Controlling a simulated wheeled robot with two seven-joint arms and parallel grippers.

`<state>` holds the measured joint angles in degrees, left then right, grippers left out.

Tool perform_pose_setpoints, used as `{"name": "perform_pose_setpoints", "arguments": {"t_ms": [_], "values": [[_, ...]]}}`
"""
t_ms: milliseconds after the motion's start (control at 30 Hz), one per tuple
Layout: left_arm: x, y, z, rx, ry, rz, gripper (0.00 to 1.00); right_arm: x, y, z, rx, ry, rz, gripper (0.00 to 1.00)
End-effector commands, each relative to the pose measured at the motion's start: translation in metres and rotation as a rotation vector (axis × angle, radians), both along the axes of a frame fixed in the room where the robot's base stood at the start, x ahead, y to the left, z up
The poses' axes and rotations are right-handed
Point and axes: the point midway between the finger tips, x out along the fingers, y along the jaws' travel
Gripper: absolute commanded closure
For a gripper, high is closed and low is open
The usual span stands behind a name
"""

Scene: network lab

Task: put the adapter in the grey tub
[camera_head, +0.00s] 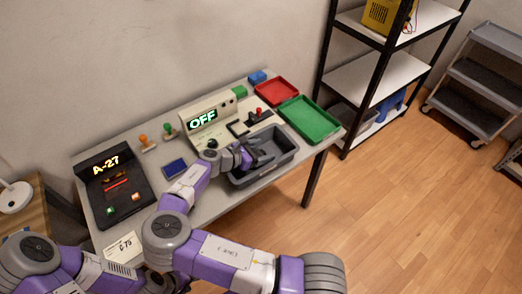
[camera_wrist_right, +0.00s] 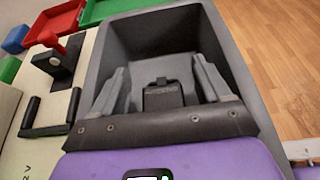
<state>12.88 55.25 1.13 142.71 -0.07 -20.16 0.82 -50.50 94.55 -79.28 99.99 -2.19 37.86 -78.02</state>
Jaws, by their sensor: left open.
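The adapter (camera_wrist_right: 164,95) is a small black block with a short stub on top. It lies inside the grey tub (camera_head: 281,160), on the tub's floor as far as I can tell. In the right wrist view the tub's wall (camera_wrist_right: 107,62) rises around it. My right gripper (camera_head: 247,157) reaches into the tub from the left. In the right wrist view its two fingers (camera_wrist_right: 161,84) are spread, one on each side of the adapter with gaps between. My left arm shows at the lower left of the head view, but I cannot make out its gripper.
The green tray (camera_head: 309,119) and the red tray (camera_head: 277,91) stand behind the tub. A panel with an OFF display (camera_head: 203,120) and a red-knobbed lever (camera_head: 258,112) is left of it. A dark A-27 console (camera_head: 113,188) occupies the table's left end.

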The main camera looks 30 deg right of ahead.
Motion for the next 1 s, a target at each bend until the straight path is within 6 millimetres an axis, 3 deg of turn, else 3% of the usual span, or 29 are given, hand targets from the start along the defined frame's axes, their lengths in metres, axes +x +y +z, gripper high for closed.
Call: {"name": "perform_pose_setpoints", "arguments": {"t_ms": [167,300,700,1000], "values": [[0.000,0.000,0.000,0.000,0.000,0.000,0.57,0.000,0.000,0.001,0.000,-0.001,0.000,0.23],[0.000,0.000,-0.001,0.000,0.000,0.000,0.57,0.000,0.000,0.013,-0.001,-0.004,-0.001,0.23],[0.000,0.000,0.023,0.000,0.000,0.000,0.57,-0.002,0.080,0.047,0.003,-0.001,0.004,0.23],[0.000,0.000,0.029,0.000,0.000,0.000,0.57,-0.004,0.110,0.058,0.001,-0.001,0.000,0.23]]}}
